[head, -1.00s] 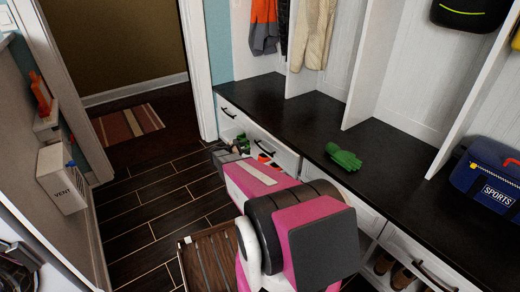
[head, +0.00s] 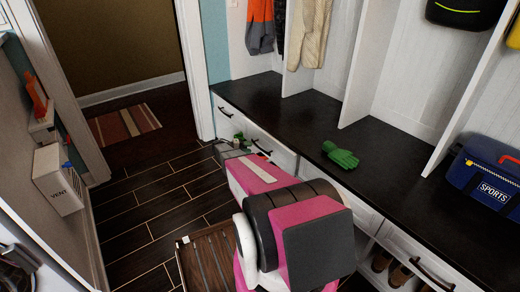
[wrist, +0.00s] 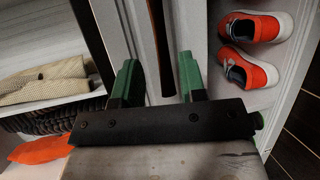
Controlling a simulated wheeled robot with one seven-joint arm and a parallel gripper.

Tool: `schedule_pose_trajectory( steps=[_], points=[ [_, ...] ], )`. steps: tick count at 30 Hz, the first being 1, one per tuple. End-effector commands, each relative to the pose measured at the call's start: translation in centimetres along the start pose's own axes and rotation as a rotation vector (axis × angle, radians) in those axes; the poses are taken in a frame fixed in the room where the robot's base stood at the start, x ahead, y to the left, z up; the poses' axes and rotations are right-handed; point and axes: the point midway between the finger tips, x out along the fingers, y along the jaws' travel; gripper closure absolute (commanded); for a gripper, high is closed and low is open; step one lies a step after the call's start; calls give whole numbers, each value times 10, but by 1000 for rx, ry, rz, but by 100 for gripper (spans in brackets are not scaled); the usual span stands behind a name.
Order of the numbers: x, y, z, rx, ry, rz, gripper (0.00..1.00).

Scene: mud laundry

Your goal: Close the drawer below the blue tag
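In the head view my gripper (head: 239,142) is low at the bench front, partly hidden behind my pink arm. In the wrist view its two green fingers are apart, with nothing clamped between them. The dark bar handle (wrist: 160,50) of a white drawer lies between the fingers; I cannot tell whether they touch it. The drawer front (head: 283,156) shows under the black bench top, with its handle (head: 262,147) beside my gripper. How far this drawer stands out is unclear. No blue tag is visible.
Red shoes (wrist: 250,70) sit in the cubby below the drawer. A green glove (head: 340,156) and a blue sports bag (head: 484,175) rest on the bench. A slatted wooden piece (head: 208,262) stands near my base. Dark floor (head: 150,205) is clear to the left.

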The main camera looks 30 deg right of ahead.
Motion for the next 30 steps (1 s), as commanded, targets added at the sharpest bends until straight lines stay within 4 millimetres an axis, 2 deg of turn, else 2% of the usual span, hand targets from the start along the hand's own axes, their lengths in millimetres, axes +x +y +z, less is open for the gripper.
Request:
schedule_pose_trajectory(
  steps=[1,6,12,17,25,26,27,29,30],
  points=[
    [11,0,0,0,-1,0,62],
    [41,0,0,-1,0,1,62],
    [65,0,0,-2,1,0,62],
    [74,0,0,-2,1,1,62],
    [75,0,0,-2,2,1,62],
    [74,0,0,-2,2,1,65],
    [74,0,0,-2,2,1,78],
    [74,0,0,-2,2,1,98],
    [74,0,0,-2,2,1,100]
  ],
)
